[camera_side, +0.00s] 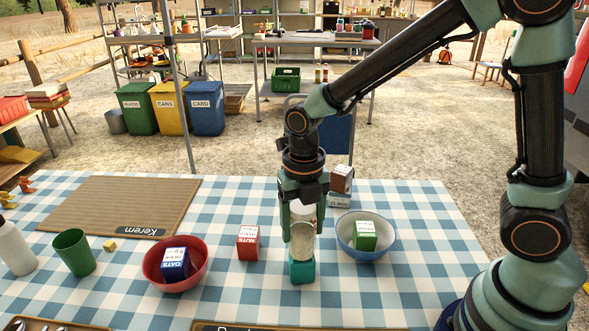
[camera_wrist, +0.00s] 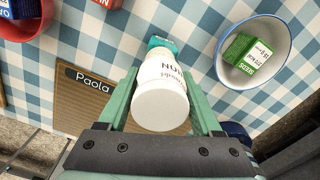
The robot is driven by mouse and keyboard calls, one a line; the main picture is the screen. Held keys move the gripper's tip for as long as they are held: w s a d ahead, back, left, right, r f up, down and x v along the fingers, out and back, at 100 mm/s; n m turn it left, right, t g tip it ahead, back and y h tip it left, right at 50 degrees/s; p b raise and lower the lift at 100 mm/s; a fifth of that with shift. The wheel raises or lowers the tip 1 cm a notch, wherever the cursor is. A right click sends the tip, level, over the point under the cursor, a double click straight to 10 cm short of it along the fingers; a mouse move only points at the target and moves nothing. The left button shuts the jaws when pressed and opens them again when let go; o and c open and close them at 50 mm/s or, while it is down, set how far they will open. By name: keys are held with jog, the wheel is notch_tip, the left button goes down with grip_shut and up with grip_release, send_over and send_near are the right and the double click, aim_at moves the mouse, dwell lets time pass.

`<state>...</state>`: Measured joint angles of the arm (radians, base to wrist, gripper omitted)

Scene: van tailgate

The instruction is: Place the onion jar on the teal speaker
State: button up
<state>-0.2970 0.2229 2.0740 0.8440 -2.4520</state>
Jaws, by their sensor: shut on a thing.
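My gripper (camera_side: 303,218) is shut on a jar (camera_side: 302,238) with a white lid and a pale body, held upright. In the wrist view the jar (camera_wrist: 163,88) is between the green fingers (camera_wrist: 163,105), its white lid toward the camera and its label only partly readable. The teal speaker (camera_side: 302,270) is a small block on the checked cloth directly below the jar. Its edge also shows beyond the jar in the wrist view (camera_wrist: 160,42). The jar's base meets the speaker's top in the side view; whether they touch I cannot tell.
A blue-rimmed bowl (camera_side: 347,247) with a green box stands close right. A red box (camera_side: 248,243) and red bowl (camera_side: 156,276) with a blue box are left. A brown box (camera_side: 341,179) stands behind. A green cup (camera_side: 74,252) and brown mat (camera_side: 120,203) are farther left.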

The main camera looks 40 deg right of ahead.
jog(key=shift+f, duration=0.1)
jog(key=o, duration=1.5)
